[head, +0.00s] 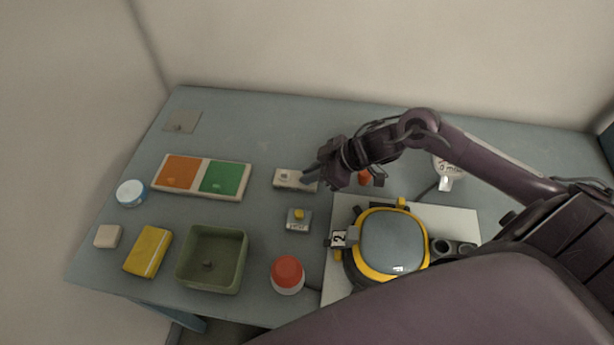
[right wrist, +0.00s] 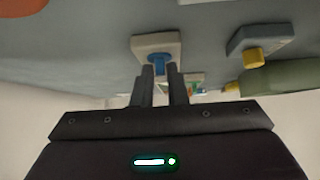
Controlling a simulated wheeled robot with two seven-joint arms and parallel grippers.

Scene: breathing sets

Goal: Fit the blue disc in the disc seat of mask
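The mask (head: 393,242), with a grey visor and yellow rim, lies on a white board (head: 462,218). A dark fitting with a white label (head: 340,239) is at its left side; I cannot tell which part is the disc seat. A pale block (head: 288,180) sits left of my right gripper (head: 318,176). In the right wrist view this block (right wrist: 145,43) bears a blue piece (right wrist: 158,63), likely the blue disc. My right gripper's fingers (right wrist: 162,70) are apart, with the blue piece just beyond or between their tips; contact is unclear. My left gripper is not in view.
Left of the mask stand a red-topped jar (head: 287,275), a small grey block with a yellow knob (head: 298,221) and a green bin (head: 210,258). An orange-and-green tray (head: 200,178) lies further left.

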